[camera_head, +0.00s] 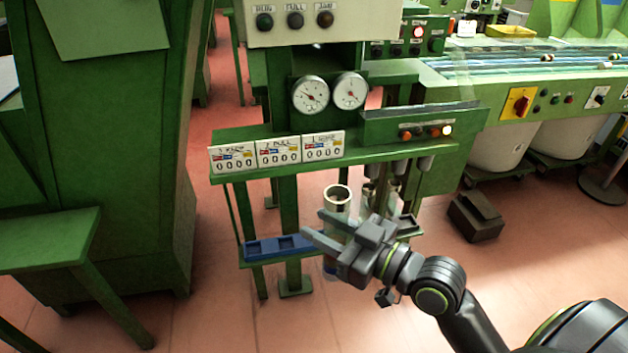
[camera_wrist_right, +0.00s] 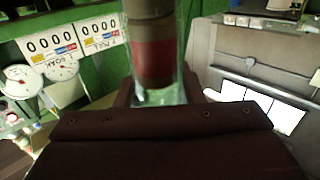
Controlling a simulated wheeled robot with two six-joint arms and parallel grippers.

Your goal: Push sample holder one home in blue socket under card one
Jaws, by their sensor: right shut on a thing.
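In the right wrist view the holder (camera_wrist_right: 155,55) shows brown and red bands inside clear walls, between the fingers. The blue socket strip (camera_head: 264,249) lies on the lower shelf; two square pockets show at its left. My gripper covers its right part, so I cannot tell whether the holder's foot is in a socket. Card one (camera_head: 323,147) is the rightmost of three cards above. My left gripper is out of view.
Card two (camera_head: 279,151) and card three (camera_head: 233,158) stand left of card one on the green upper shelf (camera_head: 230,177). Another clear cylinder (camera_head: 369,193) stands behind my gripper. A dark box (camera_head: 476,217) sits on the floor at right. Open floor lies in front.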

